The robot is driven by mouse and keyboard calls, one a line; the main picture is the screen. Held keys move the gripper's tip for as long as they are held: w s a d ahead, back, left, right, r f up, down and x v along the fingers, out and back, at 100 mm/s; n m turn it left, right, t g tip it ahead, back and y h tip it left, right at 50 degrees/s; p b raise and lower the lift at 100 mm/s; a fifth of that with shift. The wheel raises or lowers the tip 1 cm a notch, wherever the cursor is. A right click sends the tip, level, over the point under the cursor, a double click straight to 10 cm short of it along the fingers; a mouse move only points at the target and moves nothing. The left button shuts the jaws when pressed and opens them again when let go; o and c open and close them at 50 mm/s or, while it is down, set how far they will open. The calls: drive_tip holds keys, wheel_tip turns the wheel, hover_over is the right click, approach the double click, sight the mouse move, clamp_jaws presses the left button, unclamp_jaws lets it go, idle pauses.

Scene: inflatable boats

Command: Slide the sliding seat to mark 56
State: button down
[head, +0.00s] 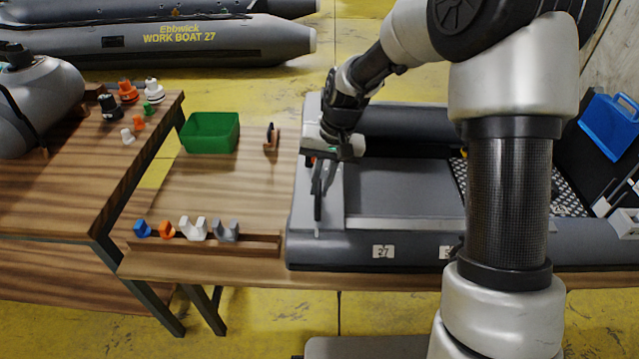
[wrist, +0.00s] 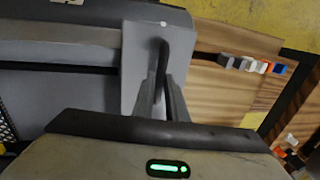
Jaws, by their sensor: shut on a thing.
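The sliding seat is a light grey board (head: 336,201) across the left end of the grey inflatable boat (head: 330,252). A dark upright handle (head: 318,198) stands on it. In the wrist view the board (wrist: 135,75) and its curved dark handle (wrist: 163,52) are near the middle. My gripper (wrist: 162,90) is shut on the handle; in the head view it is above the board (head: 322,172). A white mark reading 27 (head: 383,251) is on the near tube, right of the seat. A second mark (head: 446,252) is partly hidden behind my arm, its number unreadable.
A rail (head: 405,223) runs rightward along the near tube. Left of the boat are a green bin (head: 210,132) and a wooden rack (head: 250,243) with coloured clips. A blue case (head: 610,125) is at the right. My arm hides part of the boat.

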drive_tip(key=s+d+p, duration=0.1)
drive_tip(key=d+p, duration=0.3)
drive_tip(key=d, duration=2.8)
drive_tip(key=c, duration=1.8)
unclamp_jaws()
drive_tip(key=shift+a, duration=0.1)
drive_tip(key=shift+o, duration=0.2)
drive_tip(key=d+r+p, duration=0.1)
drive_tip(key=r, duration=0.7)
drive_tip(key=d+r+p, duration=0.1)
drive_tip(key=d+r, duration=0.1)
drive_tip(key=r, duration=0.7)
drive_tip(key=shift+d, duration=0.25)
drive_tip(key=shift+s+r, duration=0.1)
drive_tip(key=shift+a, duration=0.1)
